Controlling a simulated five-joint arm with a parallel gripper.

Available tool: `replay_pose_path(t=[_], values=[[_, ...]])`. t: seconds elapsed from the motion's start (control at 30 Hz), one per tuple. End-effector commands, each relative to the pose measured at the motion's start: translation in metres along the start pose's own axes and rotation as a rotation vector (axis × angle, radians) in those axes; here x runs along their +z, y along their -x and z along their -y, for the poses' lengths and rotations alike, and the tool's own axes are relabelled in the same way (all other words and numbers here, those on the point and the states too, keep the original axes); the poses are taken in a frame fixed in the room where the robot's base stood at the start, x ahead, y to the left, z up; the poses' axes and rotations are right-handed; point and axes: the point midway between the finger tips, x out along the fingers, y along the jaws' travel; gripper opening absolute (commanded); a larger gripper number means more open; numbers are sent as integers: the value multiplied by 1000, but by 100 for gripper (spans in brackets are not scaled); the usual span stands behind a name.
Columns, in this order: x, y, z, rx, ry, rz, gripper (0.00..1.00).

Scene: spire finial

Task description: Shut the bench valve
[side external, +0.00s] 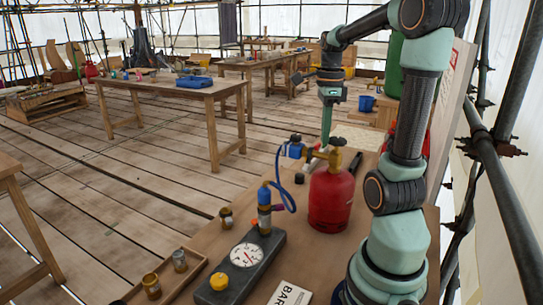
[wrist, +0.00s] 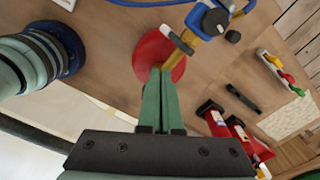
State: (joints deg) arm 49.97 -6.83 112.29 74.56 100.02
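The bottle also shows in the wrist view (wrist: 150,50), with a dark lever-like bar (wrist: 177,39) beside the brass fitting (wrist: 197,45). A blue regulator part (wrist: 208,18) joins the fitting. My gripper (side external: 326,146) points down by the brass valve. In the wrist view its green fingers (wrist: 161,75) lie close together over the bottle, with nothing visible between them. Whether the tips touch the valve cannot be told.
A grey gauge block (side external: 248,262) with a yellow knob (side external: 219,282) stands at the near left of the bench. A blue hose (side external: 281,190) arches beside the bottle. A wooden tray (side external: 165,275) holds small brass parts. Red-handled items (wrist: 225,120) lie right of my fingers.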

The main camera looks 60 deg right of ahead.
Motion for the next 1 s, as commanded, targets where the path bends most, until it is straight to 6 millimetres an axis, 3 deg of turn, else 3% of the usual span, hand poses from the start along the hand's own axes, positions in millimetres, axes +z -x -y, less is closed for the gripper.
replay_pose_path(t=[0.57,1.0], values=[[8,2,2,-1,-1,0,0],[8,48,3,-3,0,1,0]])
